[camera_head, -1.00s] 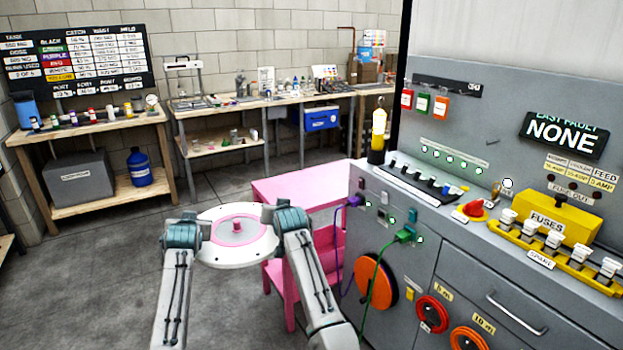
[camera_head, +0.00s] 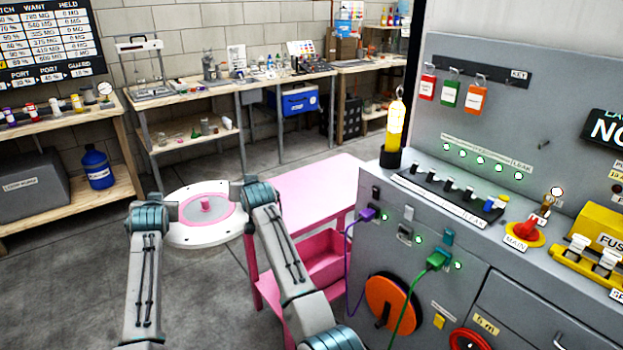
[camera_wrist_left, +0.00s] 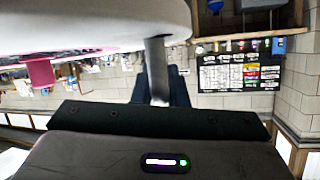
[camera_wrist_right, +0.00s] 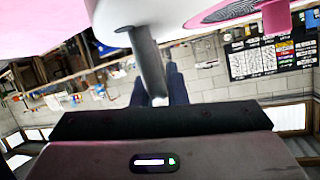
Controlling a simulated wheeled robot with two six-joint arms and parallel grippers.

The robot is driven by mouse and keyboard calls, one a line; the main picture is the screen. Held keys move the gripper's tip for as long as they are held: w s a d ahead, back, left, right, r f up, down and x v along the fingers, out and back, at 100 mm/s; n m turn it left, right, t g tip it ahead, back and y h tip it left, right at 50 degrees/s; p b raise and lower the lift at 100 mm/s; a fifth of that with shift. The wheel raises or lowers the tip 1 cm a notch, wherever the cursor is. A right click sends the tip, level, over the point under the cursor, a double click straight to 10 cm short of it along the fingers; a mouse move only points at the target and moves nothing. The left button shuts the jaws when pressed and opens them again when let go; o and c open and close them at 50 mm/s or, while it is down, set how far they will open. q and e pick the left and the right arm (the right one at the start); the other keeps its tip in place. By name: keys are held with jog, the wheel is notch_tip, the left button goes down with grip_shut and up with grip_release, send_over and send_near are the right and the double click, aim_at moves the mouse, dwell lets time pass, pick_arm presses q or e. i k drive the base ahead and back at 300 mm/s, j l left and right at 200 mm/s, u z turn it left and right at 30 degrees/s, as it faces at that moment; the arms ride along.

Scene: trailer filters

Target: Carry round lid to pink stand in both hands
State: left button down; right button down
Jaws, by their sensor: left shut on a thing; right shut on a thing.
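The round lid (camera_head: 180,232) is white with a pink ring and a pink centre knob (camera_head: 207,204). It is held roughly level in front of me, between my two arms. My left gripper (camera_head: 168,212) is shut on its left side, and my right gripper (camera_head: 238,190) is shut on its right side. The lid's white edge also shows in the left wrist view (camera_wrist_left: 120,22) and the right wrist view (camera_wrist_right: 165,18). The pink stand (camera_head: 315,192) is just right of the lid, partly hidden behind my right arm. Its top is bare where it shows.
A grey panel cabinet (camera_head: 420,215) with purple and green plugs and cables stands right, close beside the stand. A workbench (camera_head: 235,85) with small items is along the back wall. A wooden shelf (camera_head: 110,125) stands left. The floor between is clear.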

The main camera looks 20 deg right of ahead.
aim_at(313, 189)
jog(key=i+j+z, duration=0.1)
jog(key=i, duration=0.8)
jog(key=i+z, duration=0.1)
jog(key=z, duration=0.7)
